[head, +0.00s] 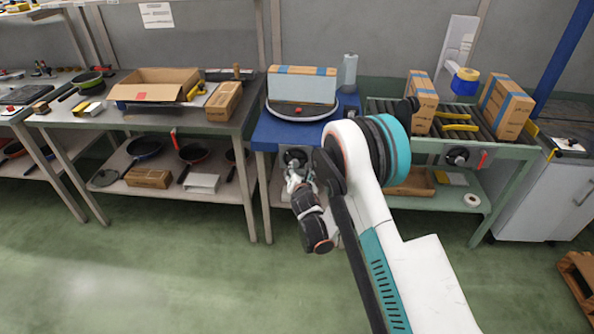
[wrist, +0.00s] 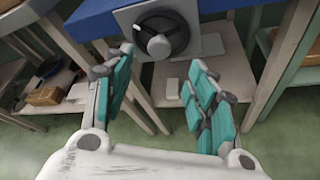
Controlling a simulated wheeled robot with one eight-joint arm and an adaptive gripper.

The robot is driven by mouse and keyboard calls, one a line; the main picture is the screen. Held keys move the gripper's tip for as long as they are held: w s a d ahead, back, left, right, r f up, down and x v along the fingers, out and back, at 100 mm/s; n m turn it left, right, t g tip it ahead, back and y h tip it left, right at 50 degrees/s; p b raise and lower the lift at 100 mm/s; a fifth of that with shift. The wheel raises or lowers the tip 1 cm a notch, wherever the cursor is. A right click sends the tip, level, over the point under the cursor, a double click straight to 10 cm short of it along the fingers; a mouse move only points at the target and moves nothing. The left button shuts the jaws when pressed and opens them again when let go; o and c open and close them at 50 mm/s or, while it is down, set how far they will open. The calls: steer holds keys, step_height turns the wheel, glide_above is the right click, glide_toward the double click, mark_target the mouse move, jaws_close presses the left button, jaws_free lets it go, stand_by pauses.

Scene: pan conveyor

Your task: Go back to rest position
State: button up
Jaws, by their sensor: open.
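My gripper (head: 294,178) is in front of the blue-topped stand (head: 267,133), below its top, with my arm bent down from the right. In the wrist view my gripper (wrist: 160,58) shows its two teal-padded fingers spread wide, with nothing between them. Beyond the fingertips is a grey panel with a round black dial (wrist: 161,38) on the stand's front. The dial also shows just above my gripper in the head view (head: 295,155). I cannot tell the exact gap between fingertips and dial; no contact is visible.
At right, a roller conveyor (head: 515,148) carries cartons. Green floor (head: 170,270) in front is clear.

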steer(key=shift+v, duration=0.85)
steer(key=s+d+r+m+g+h, duration=0.1)
steer(key=d+r+m, duration=0.3)
steer(key=r, duration=0.3)
steer(key=s+d+r+m, duration=0.2)
steer(key=d+r+m, duration=0.2)
steer(key=r, duration=0.4)
steer(key=s+d+r+m+g+h, duration=0.1)
steer(key=s+d+r+m+g, duration=0.1)
steer(key=s+d+r+m, duration=0.75)
steer(key=s+d+r+m+g, duration=0.1)
steer(key=s+d+r+m, duration=0.15)
steer(key=s, duration=0.55)
steer(key=s+d+r+m+g, duration=0.15)
steer(key=s+r+m, duration=0.25)
steer(key=s, duration=0.5)
steer(key=s+d+f+m, duration=0.1)
steer(key=s+m, duration=0.2)
steer(key=s, duration=0.5)
steer(key=s+d+f+m+g, duration=0.1)
steer(key=s+m, duration=0.3)
steer(key=s, duration=0.4)
steer(key=shift+d+f+m, duration=0.3)
steer(key=shift+d+f, duration=0.25)
